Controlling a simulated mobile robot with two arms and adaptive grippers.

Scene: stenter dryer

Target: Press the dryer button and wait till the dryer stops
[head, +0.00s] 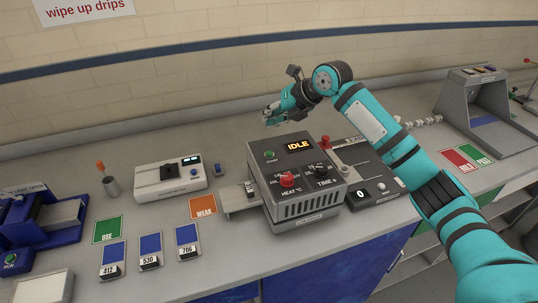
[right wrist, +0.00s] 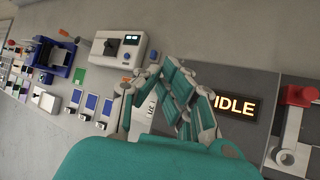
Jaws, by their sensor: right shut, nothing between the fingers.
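The dryer (head: 306,185) is a grey box in the middle of the bench, with a display (head: 299,146) reading IDLE, a green button (head: 269,156) at the display's left, a red heat knob (head: 288,180) and a black time knob (head: 320,170). A grey tray (head: 238,199) sticks out of its left side. My right gripper (head: 268,119) is shut and empty, above and behind the dryer's back left edge, apart from the button in the head view. In the right wrist view the fingers (right wrist: 155,78) lie left of the IDLE display (right wrist: 234,106) and the green button is hidden. My left gripper is not in view.
A white device (head: 170,176) stands left of the dryer. A device with a red-knobbed lever (head: 325,142) stands close on the right. Coloured cards, such as the orange WEAR card (head: 203,208), lie in front. A grey hooded stand (head: 482,110) is at the far right.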

